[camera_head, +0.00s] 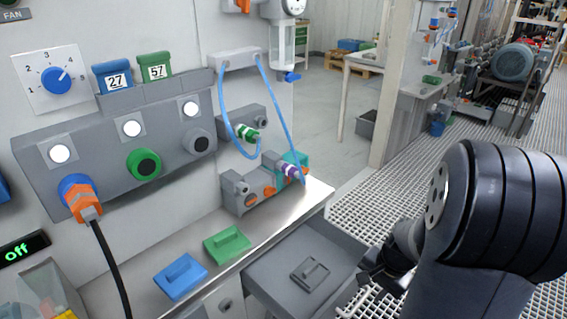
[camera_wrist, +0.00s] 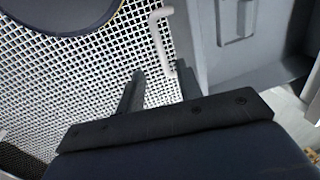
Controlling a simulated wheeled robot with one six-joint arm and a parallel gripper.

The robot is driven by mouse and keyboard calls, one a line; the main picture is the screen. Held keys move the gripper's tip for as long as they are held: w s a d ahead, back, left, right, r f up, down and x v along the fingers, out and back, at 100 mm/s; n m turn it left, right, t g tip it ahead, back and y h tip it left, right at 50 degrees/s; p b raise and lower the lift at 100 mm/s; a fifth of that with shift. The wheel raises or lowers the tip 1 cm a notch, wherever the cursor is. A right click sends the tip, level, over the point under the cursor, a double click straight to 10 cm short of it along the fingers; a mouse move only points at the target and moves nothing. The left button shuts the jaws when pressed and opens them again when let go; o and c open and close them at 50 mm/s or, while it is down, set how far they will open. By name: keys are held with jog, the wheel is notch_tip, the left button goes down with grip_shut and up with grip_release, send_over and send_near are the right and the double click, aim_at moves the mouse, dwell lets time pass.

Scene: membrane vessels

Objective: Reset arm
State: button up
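My gripper (camera_head: 376,277) is beside the front of an open grey drawer (camera_head: 280,262), at the end of my dark arm on the right. In the wrist view its two dark fingers (camera_wrist: 160,80) stand apart, with nothing clearly held between them. A pale bar handle (camera_wrist: 160,42) lies just beyond and partly between the fingers, beside the drawer, which also shows in the wrist view (camera_wrist: 205,70). I cannot tell whether a finger touches the handle.
A grey lid-like piece (camera_head: 310,273) lies in the drawer. Blue (camera_head: 180,275) and green (camera_head: 227,243) pieces lie on the bench top. Grated floor (camera_head: 385,205) spreads behind and right of the drawer. A wall panel with a plugged black cable (camera_head: 108,262) stands at left.

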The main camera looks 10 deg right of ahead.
aim_at(357, 303)
jog(key=f, duration=0.2)
jog(key=f+b, duration=0.1)
jog(key=f, duration=0.2)
jog(key=w+a+f, duration=0.1)
jog(key=f, duration=0.2)
jog(key=shift+w+b, duration=0.1)
jog(key=shift+b, duration=0.2)
jog(key=shift+w+a, duration=0.1)
jog(key=shift+w, duration=0.15)
jog(key=shift+f, duration=0.1)
